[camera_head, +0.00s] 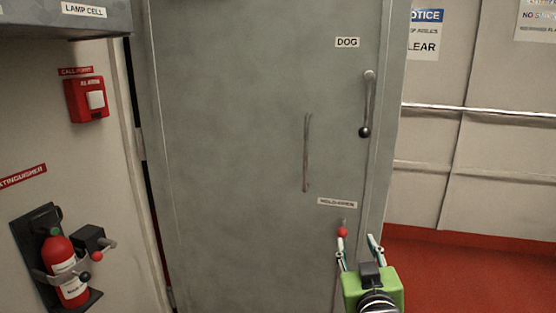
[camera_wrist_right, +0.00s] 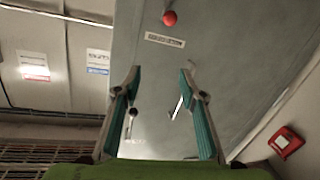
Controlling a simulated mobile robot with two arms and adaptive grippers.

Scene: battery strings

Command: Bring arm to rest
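My right gripper (camera_head: 357,243) is in front of the lower right part of a grey door (camera_head: 240,150). It is open, with its two teal-padded fingers apart, and in the right wrist view (camera_wrist_right: 159,78) nothing shows held between them. A red ball knob (camera_head: 342,232) under a small label (camera_head: 337,202) shows by the left fingertip in the head view. In the right wrist view the red knob (camera_wrist_right: 170,18) is beyond the fingertips, clear of them. My left gripper is in neither view.
The door carries a bar handle (camera_head: 307,152) and a dog lever (camera_head: 368,100) with a black ball end. A fire extinguisher (camera_head: 63,268) and a red call point (camera_head: 87,98) are on the left wall. Handrails (camera_head: 480,112) run along the right wall above open red floor (camera_head: 470,270).

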